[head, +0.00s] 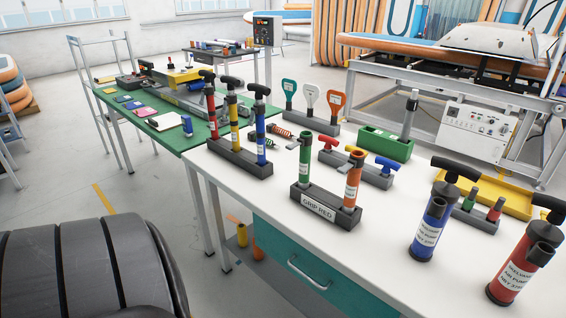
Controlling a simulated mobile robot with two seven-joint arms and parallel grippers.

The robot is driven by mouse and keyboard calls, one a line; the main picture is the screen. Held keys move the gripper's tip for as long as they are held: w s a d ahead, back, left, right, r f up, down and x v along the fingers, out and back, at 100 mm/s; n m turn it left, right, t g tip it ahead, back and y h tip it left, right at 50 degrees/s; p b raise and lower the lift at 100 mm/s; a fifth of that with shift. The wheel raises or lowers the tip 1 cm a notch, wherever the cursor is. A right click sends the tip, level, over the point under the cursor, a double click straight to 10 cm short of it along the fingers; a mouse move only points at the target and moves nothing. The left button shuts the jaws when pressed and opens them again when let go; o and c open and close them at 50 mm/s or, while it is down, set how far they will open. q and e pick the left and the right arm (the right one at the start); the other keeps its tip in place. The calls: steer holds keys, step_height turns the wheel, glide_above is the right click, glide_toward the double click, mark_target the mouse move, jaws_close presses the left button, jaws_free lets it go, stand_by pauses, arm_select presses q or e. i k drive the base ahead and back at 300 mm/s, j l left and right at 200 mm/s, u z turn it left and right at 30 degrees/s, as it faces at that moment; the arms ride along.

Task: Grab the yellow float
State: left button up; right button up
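I cannot pick out a thing that is plainly a yellow float. The clearest yellow thing is an upright yellow tube (233,118) with a black T-handle. It stands between a red tube (211,113) and a blue tube (261,135) in a dark grey rack (232,160) at the left of the white table. A yellow piece (180,77) lies on the green table behind, and a yellow tray (490,193) lies at the right, partly hidden by pumps. Neither of my grippers is in view.
The white table (225,194) also holds a rack marked "GRIP RED" (325,207) with green and orange tubes, a blue pump (433,228) and a red pump (515,268). A green table (157,138) stands behind at left. A large dark ribbed shape fills the lower left.

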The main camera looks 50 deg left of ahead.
mark_target(242, 229)
steer(key=j+z, duration=0.15)
steer(key=j, duration=0.25)
steer(key=k+j+z, duration=0.15)
steer(key=j, duration=0.3)
steer(key=j+z, duration=0.15)
steer(key=j, duration=0.25)
steer(key=k+j+z, duration=0.15)
steer(key=j, duration=0.25)
steer(key=k+j+z, duration=0.15)
steer(key=j, duration=0.25)
